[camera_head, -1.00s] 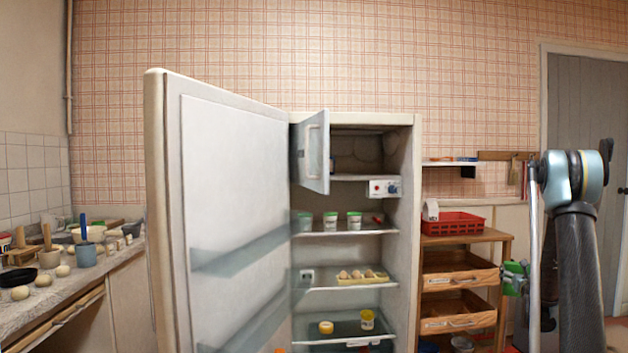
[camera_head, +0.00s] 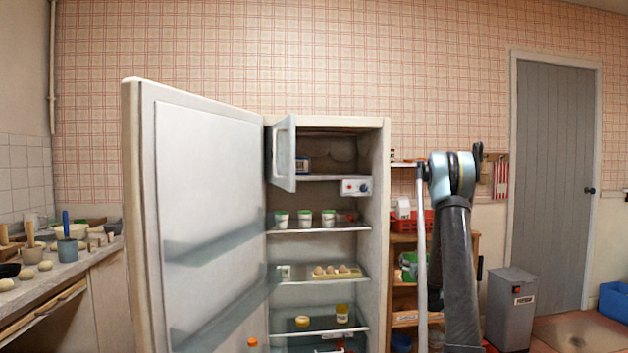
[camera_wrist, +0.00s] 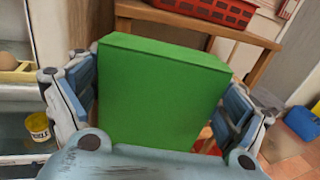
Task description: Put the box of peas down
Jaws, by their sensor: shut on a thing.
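The box of peas is a plain green box (camera_wrist: 160,95) in the wrist view, held between the blue-padded fingers of my gripper (camera_wrist: 160,88). A finger lies along each side of it. In the head view only part of the green box (camera_head: 408,262) shows, left of my arm and in front of the wooden shelf unit; my arm hides the rest. The fridge (camera_head: 379,220) stands open to the left of the box.
The fridge shelves hold white tubs (camera_head: 305,219), an egg tray (camera_head: 350,271) and yellow-lidded jars (camera_head: 342,313). The large fridge door (camera_head: 200,220) juts out to the left. A red crate (camera_wrist: 215,10) sits on the wooden unit (camera_wrist: 258,38). A grey bin (camera_head: 512,305) stands at right.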

